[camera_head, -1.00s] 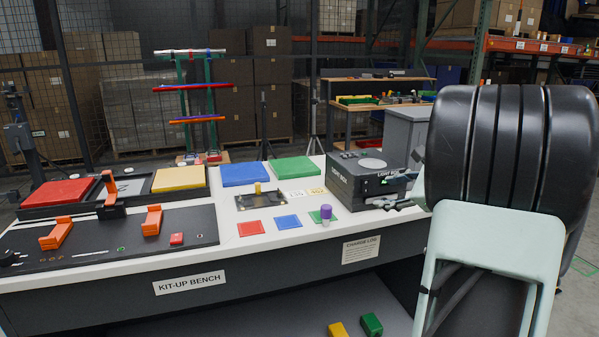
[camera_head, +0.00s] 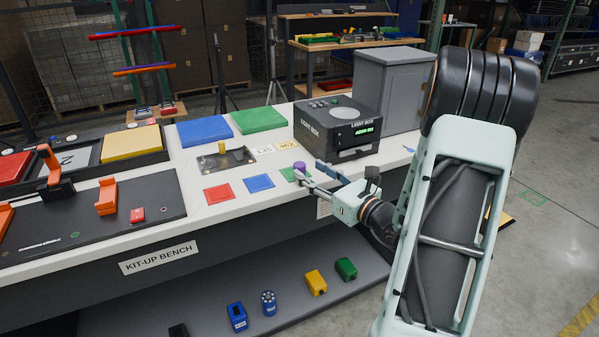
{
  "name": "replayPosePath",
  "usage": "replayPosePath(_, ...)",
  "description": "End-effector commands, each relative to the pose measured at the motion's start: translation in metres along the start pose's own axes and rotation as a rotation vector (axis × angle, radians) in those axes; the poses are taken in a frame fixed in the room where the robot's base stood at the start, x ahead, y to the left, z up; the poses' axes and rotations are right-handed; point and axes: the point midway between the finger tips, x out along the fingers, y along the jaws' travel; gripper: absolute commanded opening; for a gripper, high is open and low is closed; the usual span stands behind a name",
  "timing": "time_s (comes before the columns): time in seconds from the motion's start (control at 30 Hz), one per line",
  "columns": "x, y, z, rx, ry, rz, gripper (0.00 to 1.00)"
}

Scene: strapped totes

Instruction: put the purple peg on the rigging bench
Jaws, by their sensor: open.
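The purple peg (camera_head: 299,167) stands on the kit-up bench (camera_head: 215,215), at the green square (camera_head: 287,174). Its lower part is hidden behind a finger of my gripper (camera_head: 308,171). My gripper is open and points left, with its fingertips at or very near the peg. I cannot tell whether they touch it or whether the peg is between them. No label reading rigging bench shows.
The light box (camera_head: 338,125) and a grey cabinet (camera_head: 390,85) stand just behind my gripper. Red (camera_head: 218,194) and blue (camera_head: 258,183) squares lie left of the peg. A shelf bench (camera_head: 350,42) stands behind.

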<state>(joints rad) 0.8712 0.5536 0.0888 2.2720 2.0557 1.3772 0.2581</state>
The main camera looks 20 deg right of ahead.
Motion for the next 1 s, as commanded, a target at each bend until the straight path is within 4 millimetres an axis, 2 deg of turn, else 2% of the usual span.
replayPosePath(0.17, 0.017, 0.002, 0.0, -0.001, -0.001, 0.003, 0.44)
replayPosePath(0.4, 0.05, 0.003, 0.0, -0.001, 0.0, 0.003, 0.44)
replayPosePath(0.63, 0.051, 0.002, 0.001, 0.0, 0.001, 0.0, 0.43)
replayPosePath(1.0, 0.051, 0.002, 0.001, -0.001, 0.001, 0.001, 0.03)
